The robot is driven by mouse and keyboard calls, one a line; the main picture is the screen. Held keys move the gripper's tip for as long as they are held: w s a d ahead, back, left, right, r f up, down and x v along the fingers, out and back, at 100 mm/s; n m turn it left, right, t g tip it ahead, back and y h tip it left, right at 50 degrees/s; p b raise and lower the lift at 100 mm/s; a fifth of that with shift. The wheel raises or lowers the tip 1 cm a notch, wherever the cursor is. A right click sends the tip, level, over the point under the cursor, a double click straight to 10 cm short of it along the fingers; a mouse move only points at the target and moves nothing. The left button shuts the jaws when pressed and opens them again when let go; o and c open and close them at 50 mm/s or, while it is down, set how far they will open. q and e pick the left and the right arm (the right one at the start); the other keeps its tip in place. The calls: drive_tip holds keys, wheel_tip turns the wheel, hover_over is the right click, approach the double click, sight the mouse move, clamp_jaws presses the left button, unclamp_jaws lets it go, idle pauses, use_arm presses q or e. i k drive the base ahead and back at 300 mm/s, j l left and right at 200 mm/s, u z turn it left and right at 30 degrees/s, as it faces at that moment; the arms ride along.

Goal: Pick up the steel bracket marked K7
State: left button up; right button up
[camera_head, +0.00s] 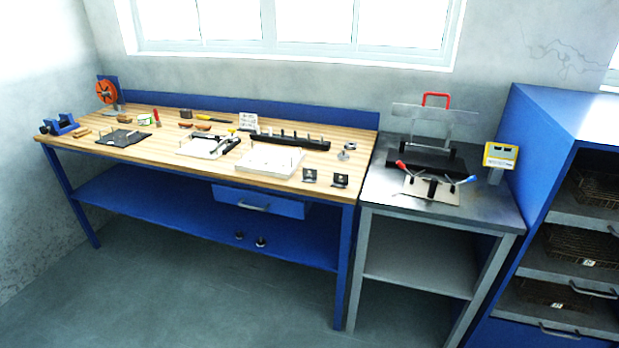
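Two small dark brackets stand side by side near the front right edge of the wooden workbench (240,163). The left bracket (309,175) and the right bracket (340,181) each carry a pale mark. The marks are too small to read, so I cannot tell which one, if either, is K7. Neither of my grippers is in view.
A white block (270,161) and a long black rack (290,139) lie behind the brackets, with tools further left. A metal table (377,190) at right holds a clear-shielded fixture (435,119) and a yellow device (500,156). Blue shelving (540,120) stands far right. Floor in front is clear.

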sight(342, 183)
drive_tip(key=i+l+u, duration=0.1)
drive_tip(key=u, duration=0.35)
drive_tip(key=l+u, duration=0.15)
drive_tip(key=u, duration=0.25)
drive_tip(key=i+l+u, duration=0.1)
drive_tip(key=u, duration=0.35)
drive_tip(key=l+u, duration=0.4)
drive_tip(key=l, duration=0.75)
drive_tip(key=i+l, duration=0.05)
